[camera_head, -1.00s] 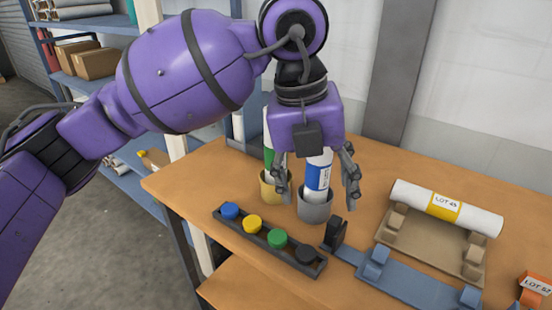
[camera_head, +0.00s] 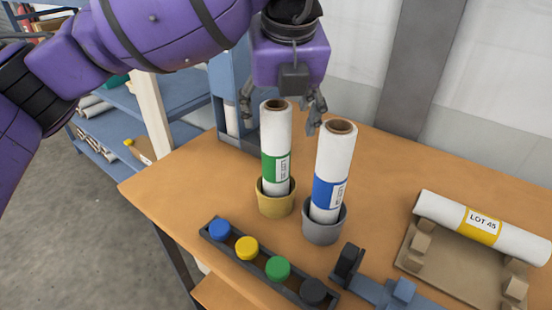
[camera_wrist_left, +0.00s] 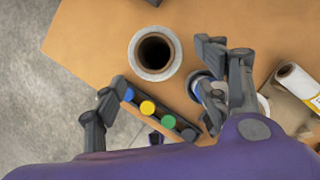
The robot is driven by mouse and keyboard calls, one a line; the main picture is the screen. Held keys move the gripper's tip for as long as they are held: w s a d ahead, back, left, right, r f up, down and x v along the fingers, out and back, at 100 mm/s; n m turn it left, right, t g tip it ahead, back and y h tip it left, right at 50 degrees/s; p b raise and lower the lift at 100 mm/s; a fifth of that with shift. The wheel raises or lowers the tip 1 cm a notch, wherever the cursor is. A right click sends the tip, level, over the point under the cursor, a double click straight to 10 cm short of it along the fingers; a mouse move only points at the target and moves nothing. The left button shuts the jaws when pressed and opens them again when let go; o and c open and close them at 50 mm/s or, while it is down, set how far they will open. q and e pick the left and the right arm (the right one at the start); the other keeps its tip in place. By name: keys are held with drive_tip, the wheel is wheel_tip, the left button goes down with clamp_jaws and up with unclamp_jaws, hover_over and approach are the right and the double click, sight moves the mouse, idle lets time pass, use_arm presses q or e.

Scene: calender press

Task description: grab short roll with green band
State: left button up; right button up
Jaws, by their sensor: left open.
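The short roll with a green band (camera_head: 276,150) stands upright in a yellow cup on the table. In the left wrist view its hollow open end (camera_wrist_left: 155,53) faces my camera, near the space between my fingers. My left gripper (camera_head: 281,112) is open and points down, with its fingers spread on either side of the roll's top, seen behind it in the head view. I cannot tell whether the fingers touch it. The blue-band roll (camera_head: 332,170) stands close by in a grey cup, partly behind a finger in the left wrist view.
A tray of colored caps (camera_head: 262,257) lies along the table's front. A LOT 45 roll (camera_head: 480,225) with a yellow band rests on a tan cradle at the right. A blue fixture (camera_head: 395,293) lies at the lower right. Shelves (camera_head: 150,100) stand at the left.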

sight(276, 134)
use_arm(q)
drive_tip(key=shift+x, duration=0.95)
drive_tip(key=shift+w+f, duration=0.35)
drive_tip(key=shift+f, duration=0.1)
drive_tip(key=x, duration=0.4)
drive_tip(key=shift+w+f, duration=0.15)
drive_tip(key=c, duration=1.3)
clamp_jaws()
use_arm(e)
drive_tip(key=shift+w+r, duration=0.15)
drive_tip(key=shift+r, duration=0.1)
